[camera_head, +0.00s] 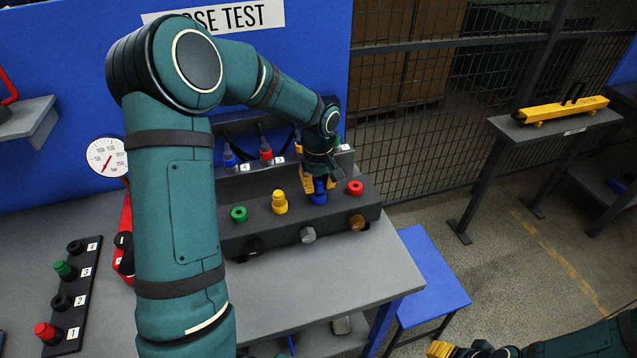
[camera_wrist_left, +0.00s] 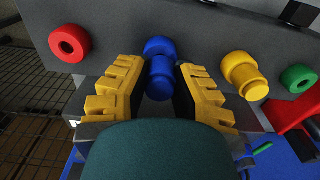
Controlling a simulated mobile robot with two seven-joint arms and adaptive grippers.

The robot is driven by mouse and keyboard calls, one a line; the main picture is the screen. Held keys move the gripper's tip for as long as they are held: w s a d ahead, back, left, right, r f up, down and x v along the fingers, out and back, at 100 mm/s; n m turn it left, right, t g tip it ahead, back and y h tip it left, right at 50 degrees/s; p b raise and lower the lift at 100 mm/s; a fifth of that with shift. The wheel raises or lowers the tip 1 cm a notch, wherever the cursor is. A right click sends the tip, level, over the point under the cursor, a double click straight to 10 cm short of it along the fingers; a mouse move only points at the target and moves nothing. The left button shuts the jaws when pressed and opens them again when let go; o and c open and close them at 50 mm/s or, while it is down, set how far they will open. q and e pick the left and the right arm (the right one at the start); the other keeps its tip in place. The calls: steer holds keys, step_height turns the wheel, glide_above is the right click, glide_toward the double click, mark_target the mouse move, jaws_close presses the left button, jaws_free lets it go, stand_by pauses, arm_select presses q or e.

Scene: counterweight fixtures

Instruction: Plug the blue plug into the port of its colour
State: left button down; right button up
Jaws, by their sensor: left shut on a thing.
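The port block (camera_head: 262,225) has a green port (camera_head: 239,214), a yellow port with a yellow plug (camera_head: 280,202) standing in it, a blue port (camera_head: 318,199) and a red port (camera_head: 355,187). My left gripper (camera_wrist_left: 160,88) is shut on the blue plug (camera_wrist_left: 159,82), with its yellow fingers on either side. In the left wrist view the plug lines up with the blue port (camera_wrist_left: 160,47) and meets it. I cannot tell how deep it sits. In the head view the gripper hides most of the plug. My right gripper (camera_head: 440,349) shows only partly at the bottom edge.
Behind the block, a rack holds a blue-collared connector (camera_head: 229,158) and a red one (camera_head: 266,153). A black strip (camera_head: 70,310) with green and red caps lies at left, near a gauge (camera_head: 107,156). A blue stool (camera_head: 430,275) stands right of the bench.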

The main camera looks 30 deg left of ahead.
arm_select(q)
steer(key=shift+f, duration=0.15)
steer(key=shift+f+b, duration=0.5)
steer(key=shift+b, duration=0.05)
steer(key=shift+f, duration=0.1)
stand_by(0.4)
steer(key=shift+s+f, duration=0.1)
steer(key=shift+f, duration=0.05)
stand_by(0.3)
steer(key=c, duration=0.9)
jaws_free()
steer(key=shift+o, duration=0.2)
